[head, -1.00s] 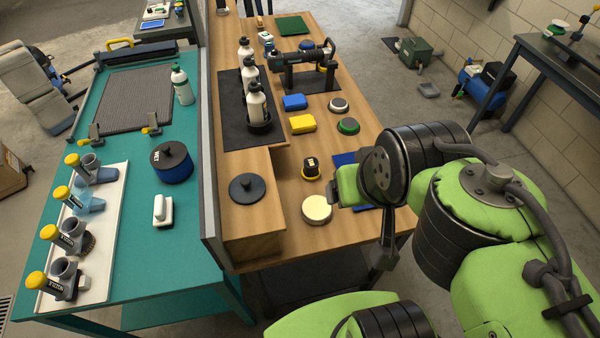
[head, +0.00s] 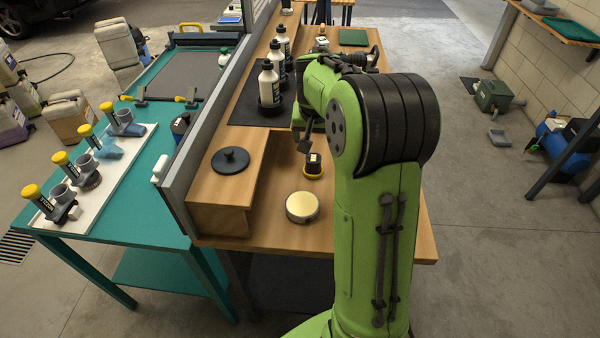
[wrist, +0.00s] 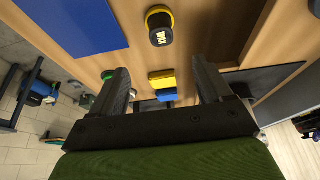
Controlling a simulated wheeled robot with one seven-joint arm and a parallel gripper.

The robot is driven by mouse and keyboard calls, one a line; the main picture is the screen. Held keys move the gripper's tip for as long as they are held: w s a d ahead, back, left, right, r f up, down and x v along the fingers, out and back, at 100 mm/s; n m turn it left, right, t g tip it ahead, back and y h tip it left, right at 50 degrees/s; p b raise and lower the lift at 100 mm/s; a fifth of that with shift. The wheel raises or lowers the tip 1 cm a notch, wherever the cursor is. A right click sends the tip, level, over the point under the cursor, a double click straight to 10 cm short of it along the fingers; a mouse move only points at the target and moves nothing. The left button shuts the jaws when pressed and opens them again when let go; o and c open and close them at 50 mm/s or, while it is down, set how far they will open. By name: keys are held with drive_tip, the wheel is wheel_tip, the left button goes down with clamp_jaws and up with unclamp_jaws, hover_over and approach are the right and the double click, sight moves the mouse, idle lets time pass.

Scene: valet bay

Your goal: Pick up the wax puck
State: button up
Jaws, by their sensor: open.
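The wax puck (head: 313,166) appears to be the black knob with a yellow base and a pale label. It stands upright on the wooden bench, behind a cream-topped round tin (head: 302,207). In the wrist view the puck (wrist: 159,27) is at the top centre, beyond the fingertips and not between them. My gripper (wrist: 160,67) is open and empty, its two dark fingers spread wide. In the head view a dark finger of my gripper (head: 304,146) shows just above and behind the puck; my arm hides the rest.
A yellow sponge (wrist: 161,75) and a blue one lie on the bench. A blue mat (wrist: 70,22) lies beside the puck. A raised shelf with a black lid (head: 231,160) and white bottles (head: 269,84) stands left. My arm hides the bench's right part.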

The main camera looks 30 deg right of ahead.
sight(313, 158)
drive_tip(key=b+x, duration=0.2)
drive_tip(key=x, duration=1.3)
drive_tip(key=shift+w+d+f+b, duration=0.1)
drive_tip(key=shift+w+f+b, duration=0.1)
drive_tip(key=shift+f+b, duration=0.1)
drive_tip(key=shift+r, duration=0.1)
drive_tip(key=c, duration=1.1)
drive_tip(key=shift+o, duration=0.2)
drive_tip(key=shift+r, duration=0.1)
wheel_tip(313, 158, up, 10)
drive_tip(key=shift+p, duration=1.2)
drive_tip(key=o, duration=0.4)
drive_tip(key=shift+c, duration=0.2)
drive_tip(key=c, duration=0.4)
